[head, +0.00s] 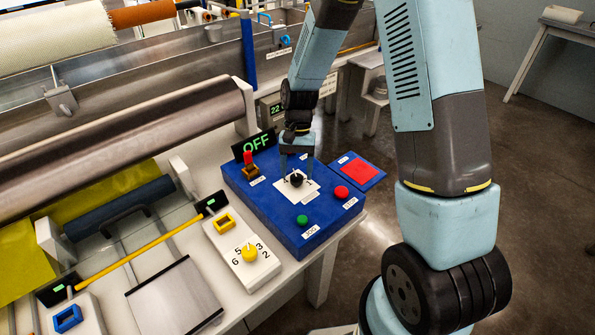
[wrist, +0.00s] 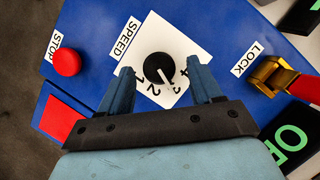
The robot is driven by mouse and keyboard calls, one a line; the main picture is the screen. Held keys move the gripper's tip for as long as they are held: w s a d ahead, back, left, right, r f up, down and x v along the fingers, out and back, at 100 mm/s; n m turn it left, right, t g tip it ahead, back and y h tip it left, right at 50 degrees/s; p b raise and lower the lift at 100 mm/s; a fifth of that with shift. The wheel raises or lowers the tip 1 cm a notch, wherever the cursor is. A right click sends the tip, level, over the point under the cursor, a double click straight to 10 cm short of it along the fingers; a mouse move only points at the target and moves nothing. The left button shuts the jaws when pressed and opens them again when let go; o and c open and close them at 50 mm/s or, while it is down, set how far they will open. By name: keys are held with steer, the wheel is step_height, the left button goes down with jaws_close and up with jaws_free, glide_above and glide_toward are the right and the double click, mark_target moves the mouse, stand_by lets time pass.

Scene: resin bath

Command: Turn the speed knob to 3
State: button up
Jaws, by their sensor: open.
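The speed knob (wrist: 158,67) is a round black dial with a white pointer mark, on a white plate (wrist: 192,36) labelled SPEED. The numbers 1, 2 and 4 show around its lower side. The pointer faces down and slightly right, between 2 and 4; the 3 is hard to read. My gripper (wrist: 159,71) is open, with one finger on each side of the knob in the wrist view; I cannot tell whether they touch it. In the head view, my gripper (head: 297,178) is over the knob (head: 297,181) on the blue control box (head: 270,200).
The box also carries a red STOP button (head: 341,192), a green button (head: 302,219) and a LOCK lever with a red handle (head: 248,159). A display (head: 257,144) reads OFF. A separate white box with a yellow numbered knob (head: 250,253) stands to the left.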

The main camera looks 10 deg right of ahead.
steer(key=v, duration=1.3)
steer(key=shift+d+r, duration=0.1)
steer(key=shift+r, duration=0.05)
steer(key=s+d+r+n+t, duration=0.1)
steer(key=s+d+r+t, duration=0.4)
steer(key=s+r, duration=0.5)
steer(key=s+d+r+n+t, duration=0.1)
steer(key=s+d+r+t, duration=0.4)
steer(key=s+d+r, duration=0.5)
steer(key=s, duration=0.3)
steer(key=shift+s+d+r+h, duration=0.2)
steer(key=shift+r+h, duration=0.15)
steer(key=shift+h, duration=0.05)
stand_by(1.0)
